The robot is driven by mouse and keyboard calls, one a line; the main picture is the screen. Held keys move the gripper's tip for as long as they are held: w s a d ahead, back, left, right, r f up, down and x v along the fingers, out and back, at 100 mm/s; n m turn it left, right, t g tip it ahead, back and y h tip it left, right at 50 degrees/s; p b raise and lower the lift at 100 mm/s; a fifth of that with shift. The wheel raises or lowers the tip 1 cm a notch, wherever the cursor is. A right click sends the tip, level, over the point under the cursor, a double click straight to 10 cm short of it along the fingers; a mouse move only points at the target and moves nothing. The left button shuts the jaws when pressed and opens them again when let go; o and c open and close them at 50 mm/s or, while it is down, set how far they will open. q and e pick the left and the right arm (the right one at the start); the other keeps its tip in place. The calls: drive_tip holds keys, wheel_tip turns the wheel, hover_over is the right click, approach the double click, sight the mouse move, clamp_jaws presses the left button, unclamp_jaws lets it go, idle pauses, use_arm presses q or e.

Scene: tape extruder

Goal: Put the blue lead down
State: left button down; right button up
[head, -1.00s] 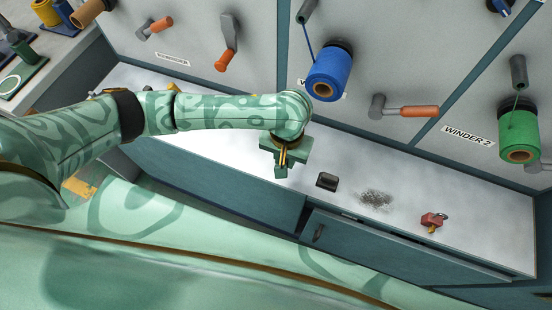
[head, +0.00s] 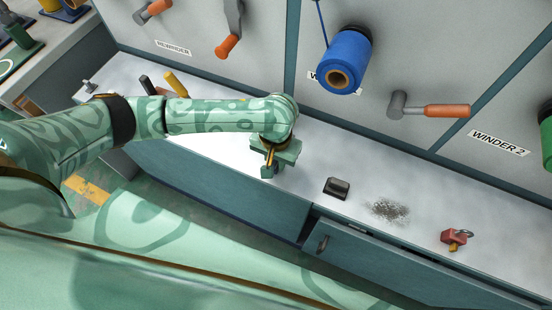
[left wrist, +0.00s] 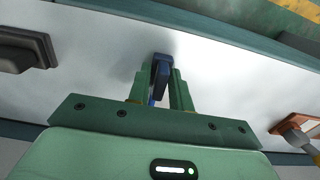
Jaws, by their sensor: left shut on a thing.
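My left gripper (head: 269,168) is over the front part of the white bench top, left of a small dark block. In the left wrist view its two green fingers (left wrist: 161,90) are shut on a narrow dark blue piece, the blue lead (left wrist: 160,76). The lead lies between the fingertips, and its far end shows against the white surface. I cannot tell whether it touches the bench. In the head view the arm and fingers hide most of it. My right gripper is not in view.
The dark block (head: 336,188), a grey smudge (head: 388,211) and a red padlock-like piece (head: 454,238) are on the bench (head: 300,176). A blue spool (head: 346,62) and an orange-handled crank (head: 430,108) are on the panel behind.

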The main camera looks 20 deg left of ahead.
use_arm(q)
drive_tip(key=shift+f, duration=0.1)
drive_tip(key=c, duration=1.3)
unclamp_jaws()
drive_tip(key=shift+o, duration=0.2)
